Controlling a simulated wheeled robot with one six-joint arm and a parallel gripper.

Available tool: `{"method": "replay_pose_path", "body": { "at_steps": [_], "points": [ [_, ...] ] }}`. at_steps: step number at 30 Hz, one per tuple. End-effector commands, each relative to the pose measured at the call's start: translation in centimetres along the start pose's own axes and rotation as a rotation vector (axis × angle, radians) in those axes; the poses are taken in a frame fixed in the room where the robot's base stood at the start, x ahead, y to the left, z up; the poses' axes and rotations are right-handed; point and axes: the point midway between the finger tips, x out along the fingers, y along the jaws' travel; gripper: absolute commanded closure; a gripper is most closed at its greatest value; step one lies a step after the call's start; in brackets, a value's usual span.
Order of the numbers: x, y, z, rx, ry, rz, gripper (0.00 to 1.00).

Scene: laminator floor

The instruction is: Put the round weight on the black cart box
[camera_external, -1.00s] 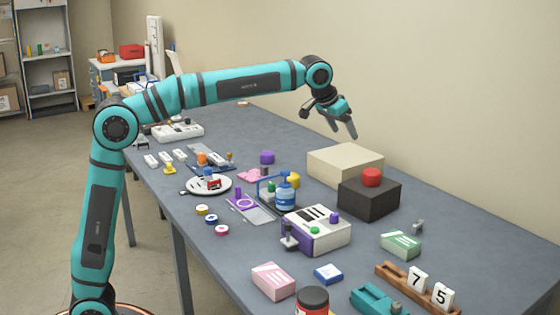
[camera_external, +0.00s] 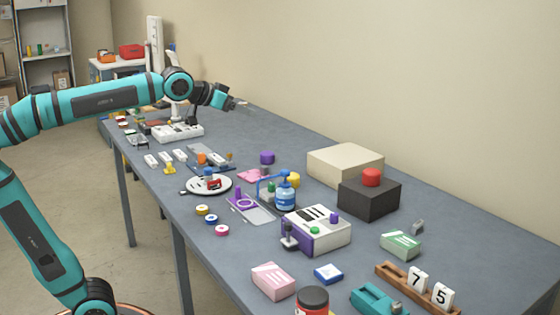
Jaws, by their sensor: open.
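The black box (camera_external: 369,199) stands on the right part of the table, in front of a beige box (camera_external: 345,165). A short red round piece (camera_external: 371,177) rests on top of the black box. A purple round piece (camera_external: 267,157) and a yellow round piece (camera_external: 293,180) stand nearer the table's middle. I cannot tell for certain which round piece is the weight. My gripper (camera_external: 241,105) is open and empty above the far part of the table, well away from the black box.
A white-and-purple device (camera_external: 317,230), a blue bottle (camera_external: 285,196) and a white plate (camera_external: 207,185) crowd the table's middle. A green-and-white box (camera_external: 401,244) and a wooden number rack (camera_external: 417,290) lie near the front right. Some tabletop right of the black box is clear.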

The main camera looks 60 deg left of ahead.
Motion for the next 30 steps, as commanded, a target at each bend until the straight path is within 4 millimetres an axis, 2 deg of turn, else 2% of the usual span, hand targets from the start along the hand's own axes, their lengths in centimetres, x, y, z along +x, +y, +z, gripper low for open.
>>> {"method": "replay_pose_path", "body": {
  "at_steps": [1, 6, 12, 18, 24, 30],
  "points": [
    [-1.6, -0.5, 1.0, 0.000, 0.030, -0.003, 0.25],
    [-5.6, -1.7, 4.0, 0.007, 0.129, -0.012, 0.25],
    [-9.9, -3.0, 8.2, 0.019, 0.243, -0.029, 0.25],
    [-13.4, -3.9, 12.6, 0.031, 0.351, -0.050, 0.25],
    [-15.1, -4.4, 15.4, 0.039, 0.414, -0.063, 0.25],
    [-15.5, -4.5, 16.0, 0.042, 0.431, -0.067, 0.25]
  ]
}}
